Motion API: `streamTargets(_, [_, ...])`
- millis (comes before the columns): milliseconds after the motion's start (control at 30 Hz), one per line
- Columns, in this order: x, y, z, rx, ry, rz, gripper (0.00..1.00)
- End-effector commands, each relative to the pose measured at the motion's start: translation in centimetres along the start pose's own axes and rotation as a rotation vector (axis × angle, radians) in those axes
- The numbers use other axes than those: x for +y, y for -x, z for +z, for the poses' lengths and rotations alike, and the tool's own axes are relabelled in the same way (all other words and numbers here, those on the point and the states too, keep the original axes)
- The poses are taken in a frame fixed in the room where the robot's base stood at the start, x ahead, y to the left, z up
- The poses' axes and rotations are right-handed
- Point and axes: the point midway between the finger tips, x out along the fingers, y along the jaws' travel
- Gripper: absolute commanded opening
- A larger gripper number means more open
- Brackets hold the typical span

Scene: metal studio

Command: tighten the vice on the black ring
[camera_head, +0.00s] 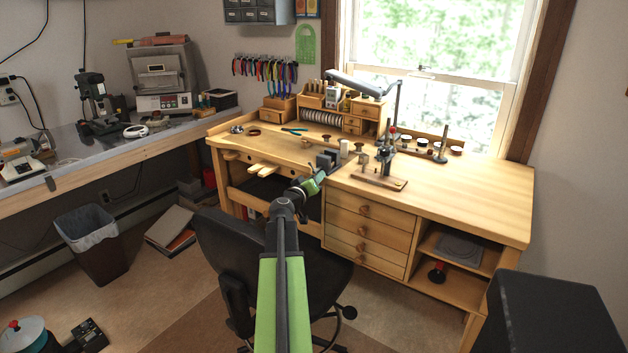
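A small dark grey-blue block-shaped thing that looks like the vice (328,159) stands at the front edge of the wooden workbench (470,195), near its middle. My arm reaches forward over the black chair. My gripper (318,175) is at the bench's front edge, just below and left of the vice in the picture. It seems close to the vice, but I cannot tell whether they touch. The fingers are too small and overlapped to show if they are open or shut. I cannot make out a black ring in the vice jaws; the vice's handle is also not clear.
The black chair (225,250) stands under my arm, before the bench. A stand with a wooden base (366,178) is right of the vice. A lamp (397,105) and organizer (340,112) stand behind. A bin (92,245) is at left. The right bench top is mostly clear.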

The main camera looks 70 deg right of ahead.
Motion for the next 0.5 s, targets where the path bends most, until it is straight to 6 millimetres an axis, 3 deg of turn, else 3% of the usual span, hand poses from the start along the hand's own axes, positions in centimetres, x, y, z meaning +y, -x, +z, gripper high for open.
streamTargets(300, [-0.1, 7.9, -0.1, 0.002, 0.001, -0.003, 0.28])
streamTargets(500, [-0.3, 10.8, -0.2, 0.002, 0.001, -0.002, 0.28])
